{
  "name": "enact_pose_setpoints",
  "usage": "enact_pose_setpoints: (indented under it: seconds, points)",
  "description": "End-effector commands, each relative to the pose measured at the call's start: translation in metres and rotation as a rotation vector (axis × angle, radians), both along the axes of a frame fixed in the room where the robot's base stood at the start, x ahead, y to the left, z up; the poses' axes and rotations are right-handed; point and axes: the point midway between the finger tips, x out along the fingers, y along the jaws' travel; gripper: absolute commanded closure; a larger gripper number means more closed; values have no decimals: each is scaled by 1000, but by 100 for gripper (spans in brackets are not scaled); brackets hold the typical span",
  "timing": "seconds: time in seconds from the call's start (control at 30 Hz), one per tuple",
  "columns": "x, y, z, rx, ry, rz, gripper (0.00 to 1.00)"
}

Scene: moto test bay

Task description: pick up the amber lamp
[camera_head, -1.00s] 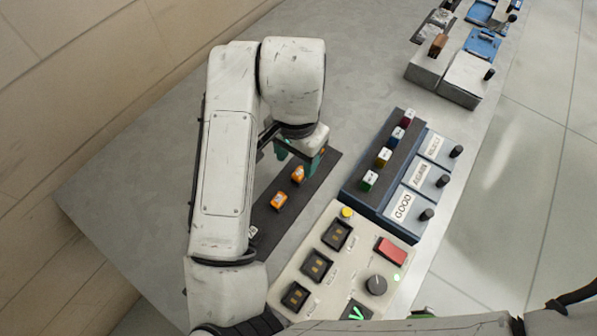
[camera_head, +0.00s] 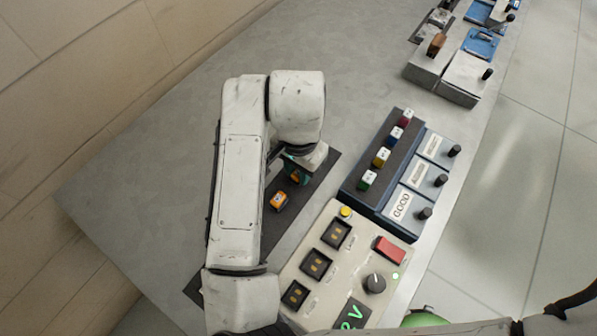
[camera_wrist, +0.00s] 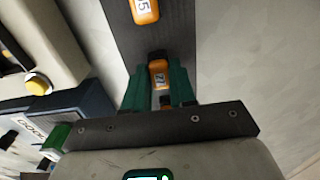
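Two amber-orange lamps with pale number labels stand on a dark strip. One lamp (camera_wrist: 159,75) is between the green fingers of my gripper (camera_wrist: 159,85) in the wrist view; the fingers hide its sides. In the head view this lamp (camera_head: 295,178) is partly hidden under my gripper (camera_head: 291,163). The fingers are apart, one on each side; I cannot tell whether they touch it. The other lamp (camera_head: 279,201) stands clear, nearer my base, and shows at the top of the wrist view (camera_wrist: 144,10).
The dark strip (camera_head: 312,200) lies on a grey table. A cream control panel (camera_head: 325,218) with switches, a red button and a knob stands close by. A blue rack (camera_head: 383,211) holds several coloured blocks. The table to the upper left is clear.

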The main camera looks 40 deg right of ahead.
Motion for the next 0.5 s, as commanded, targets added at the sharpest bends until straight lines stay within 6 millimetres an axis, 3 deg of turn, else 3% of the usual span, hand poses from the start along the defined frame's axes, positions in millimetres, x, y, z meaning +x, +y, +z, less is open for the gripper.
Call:
enact_pose_setpoints:
  seconds: [0.23,0.5]
  points:
    - [0,0,0,0,0,0,100]
    - [0,0,1,0,0,0,100]
